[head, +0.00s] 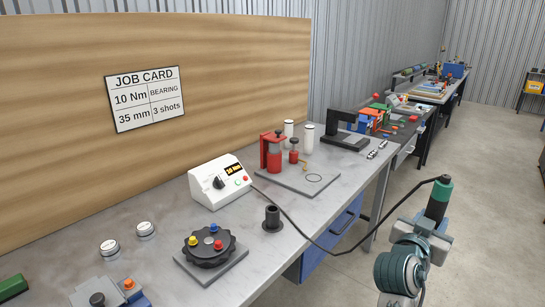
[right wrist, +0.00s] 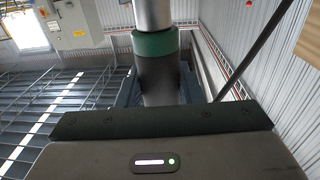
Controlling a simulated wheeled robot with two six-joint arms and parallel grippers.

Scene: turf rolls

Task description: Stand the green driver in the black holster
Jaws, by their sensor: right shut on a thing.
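The green driver (head: 444,190) has a green upper part and a dark lower body, and it stands roughly upright with a slight tilt. My right gripper (head: 432,228) is shut on its dark lower part, off the right side of the bench, above the floor. In the right wrist view the driver (right wrist: 155,43) shows a green band, a silver end and a dark body. The black holster (head: 272,219) stands on the bench, a short open cylinder that looks empty. It is well to the left of my right gripper. My left gripper is not in view.
A black cable (head: 330,252) runs from the white controller (head: 218,184) to the driver. A black rotary fixture (head: 208,248) is left of the holster. A red press (head: 273,155) stands on a grey plate behind it. The bench right of the holster is clear.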

